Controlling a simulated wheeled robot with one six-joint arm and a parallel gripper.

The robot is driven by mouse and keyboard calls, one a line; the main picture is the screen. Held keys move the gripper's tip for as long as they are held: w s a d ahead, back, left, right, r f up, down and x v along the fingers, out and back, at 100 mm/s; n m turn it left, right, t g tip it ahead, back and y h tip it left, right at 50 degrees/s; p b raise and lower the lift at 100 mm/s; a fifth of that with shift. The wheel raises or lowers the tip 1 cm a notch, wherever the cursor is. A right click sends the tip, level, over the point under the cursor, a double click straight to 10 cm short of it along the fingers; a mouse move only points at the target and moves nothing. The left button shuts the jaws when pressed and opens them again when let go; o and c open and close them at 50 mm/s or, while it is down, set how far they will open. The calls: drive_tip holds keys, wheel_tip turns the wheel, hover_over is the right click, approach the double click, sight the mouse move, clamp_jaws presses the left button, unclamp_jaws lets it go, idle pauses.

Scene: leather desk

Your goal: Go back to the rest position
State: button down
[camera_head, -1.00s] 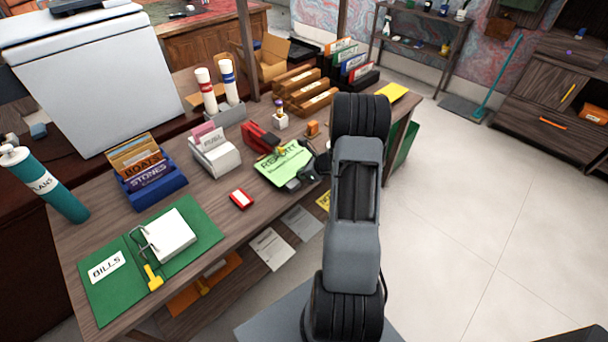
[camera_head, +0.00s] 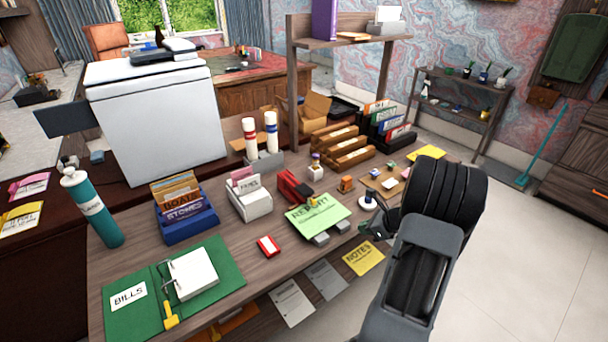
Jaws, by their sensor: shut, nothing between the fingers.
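My gripper (camera_head: 374,230) is a small dark shape at the right front edge of the desk, just left of my arm's big black joint. It is shut with nothing in it, and partly hidden by my arm. The wooden desk (camera_head: 262,208) runs across the view below it. The green report sheet (camera_head: 316,213) lies on the desk to the left of my gripper, apart from it, with two small grey blocks (camera_head: 321,239) at its front edge.
A red stapler-like thing (camera_head: 293,187), a red-and-white box (camera_head: 268,246), a white card holder (camera_head: 249,203), a blue file box (camera_head: 187,222) and a green binder (camera_head: 130,320) stand or lie on the desk. A yellow notes sheet (camera_head: 364,258) hangs at the front. Open floor (camera_head: 520,250) lies at right.

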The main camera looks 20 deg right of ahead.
drive_tip(key=s+a+r+n+g+h, duration=0.1)
drive_tip(key=s+a+r+n, duration=0.3)
drive_tip(key=a+n, duration=0.5)
drive_tip(key=s+a+r+n+g+h, duration=0.1)
drive_tip(key=s+a+r+n+h, duration=0.1)
drive_tip(key=a+r+n, duration=0.4)
drive_tip(key=s+a+r+n+g+h, duration=0.1)
drive_tip(key=s+a+r+n, duration=0.4)
drive_tip(key=a+n, duration=0.6)
drive_tip(key=n+g, duration=0.1)
drive_tip(key=n, duration=0.3)
drive_tip(key=shift+s+a+r+h, duration=0.2)
drive_tip(key=shift+s+a+h, duration=0.1)
